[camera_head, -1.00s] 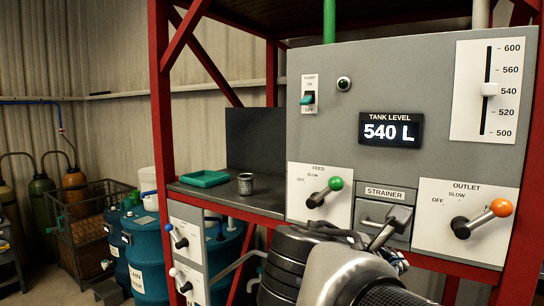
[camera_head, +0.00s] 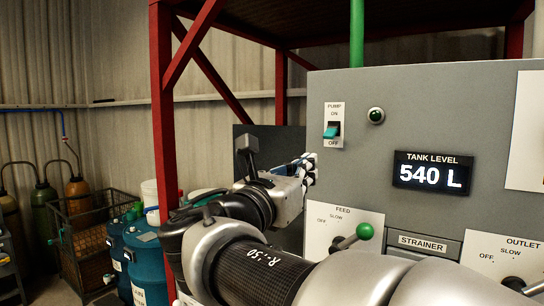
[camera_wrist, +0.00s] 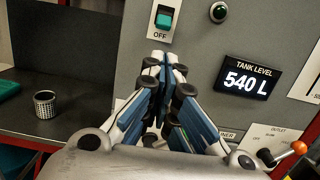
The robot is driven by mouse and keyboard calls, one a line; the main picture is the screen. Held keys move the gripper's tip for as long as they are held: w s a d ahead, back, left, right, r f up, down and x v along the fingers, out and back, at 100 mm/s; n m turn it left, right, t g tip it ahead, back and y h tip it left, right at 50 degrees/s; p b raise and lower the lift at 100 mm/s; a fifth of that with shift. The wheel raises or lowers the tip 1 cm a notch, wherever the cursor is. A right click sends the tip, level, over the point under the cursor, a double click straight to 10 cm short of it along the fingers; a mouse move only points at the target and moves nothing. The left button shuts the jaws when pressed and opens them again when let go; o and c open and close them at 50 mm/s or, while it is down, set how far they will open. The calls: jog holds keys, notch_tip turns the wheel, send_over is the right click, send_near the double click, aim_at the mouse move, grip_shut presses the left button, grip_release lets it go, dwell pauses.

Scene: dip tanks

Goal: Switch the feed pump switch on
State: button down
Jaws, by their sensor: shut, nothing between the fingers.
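The pump switch (camera_head: 331,132) has a teal lever on a white plate marked PUMP, ON and OFF, on the grey panel's upper left. Its lever sits low, towards OFF. In the wrist view the switch (camera_wrist: 164,20) is at the top edge, with ON out of frame. My gripper (camera_head: 311,168) is just below and left of the switch plate in the head view, apart from the lever. In the wrist view my gripper (camera_wrist: 167,60) has its blue and white fingers together, empty, with their tips below the OFF label.
A round indicator (camera_head: 376,115) is right of the switch. The display (camera_head: 433,175) reads 540 L. The green-knobbed feed handle (camera_head: 364,231) and the orange-knobbed outlet handle (camera_wrist: 300,148) stick out lower down. A cup (camera_wrist: 45,103) stands on the shelf left of the panel.

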aim_at(330, 134)
jog(key=p+x, duration=0.2)
jog(key=x, duration=0.8)
